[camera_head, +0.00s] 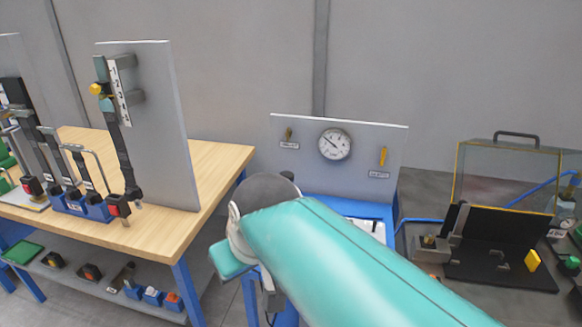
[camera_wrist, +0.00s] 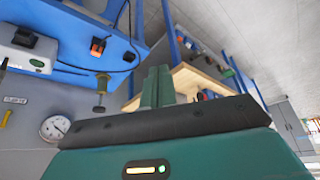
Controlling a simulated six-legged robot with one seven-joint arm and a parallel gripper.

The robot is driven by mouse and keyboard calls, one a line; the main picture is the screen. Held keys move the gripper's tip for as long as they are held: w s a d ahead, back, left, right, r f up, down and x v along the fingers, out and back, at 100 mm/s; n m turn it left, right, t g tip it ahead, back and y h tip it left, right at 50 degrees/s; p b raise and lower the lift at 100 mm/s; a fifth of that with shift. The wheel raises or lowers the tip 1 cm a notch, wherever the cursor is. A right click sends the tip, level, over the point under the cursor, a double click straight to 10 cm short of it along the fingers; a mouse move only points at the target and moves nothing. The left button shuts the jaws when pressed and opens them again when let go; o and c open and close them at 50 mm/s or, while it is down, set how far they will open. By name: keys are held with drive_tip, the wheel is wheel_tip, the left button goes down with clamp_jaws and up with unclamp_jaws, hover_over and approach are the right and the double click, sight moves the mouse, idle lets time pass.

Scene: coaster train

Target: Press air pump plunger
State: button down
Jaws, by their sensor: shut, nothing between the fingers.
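In the wrist view, which is turned over, a small upright device with a brass-coloured body (camera_wrist: 103,80) and a dark round knob (camera_wrist: 99,109) stands at the blue bench; it looks like the air pump and its plunger. My gripper (camera_wrist: 157,72) is shut and empty, its green fingers together to the right of that device and apart from it in the picture. I cannot tell the depth between them. In the head view my teal arm and round wrist cover the area below the gauge panel, and I cannot make out the pump there.
A grey panel (camera_head: 350,172) carries a round gauge (camera_head: 335,144) and two yellowish levers. A wooden workbench (camera_head: 215,160) with clamps and an upright board stands left. A black fixture with a clear cover (camera_head: 505,180) stands right. A white box (camera_wrist: 28,50) sits on the blue bench.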

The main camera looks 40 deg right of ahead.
drive_tip(key=w+d+r+n+y, duration=0.1)
drive_tip(key=w+d+r+n, duration=0.15)
drive_tip(key=w+d, duration=0.55)
drive_tip(key=w+d+r+n+y, duration=0.15)
drive_tip(key=w+d+r, duration=0.3)
drive_tip(key=w, duration=0.55)
drive_tip(key=w+d+n+y, duration=0.1)
drive_tip(key=w+d+n, duration=0.1)
drive_tip(key=d, duration=0.9)
drive_tip(key=w+d+f+n+t+y, duration=0.1)
drive_tip(key=w+d, duration=0.3)
drive_tip(key=d, duration=0.8)
drive_tip(key=shift+w+f+n+y, duration=0.3)
drive_tip(key=shift+n+y, duration=0.1)
drive_tip(key=shift+y, duration=0.25)
drive_tip(key=shift+f, duration=0.1)
hover_over(282, 174)
drive_tip(key=s+d, duration=0.2)
wheel_tip(282, 174, down, 7)
drive_tip(key=shift+s+d+r, duration=0.15)
wheel_tip(282, 174, down, 4)
drive_tip(key=shift+r, duration=0.25)
drive_tip(key=shift+f, duration=0.35)
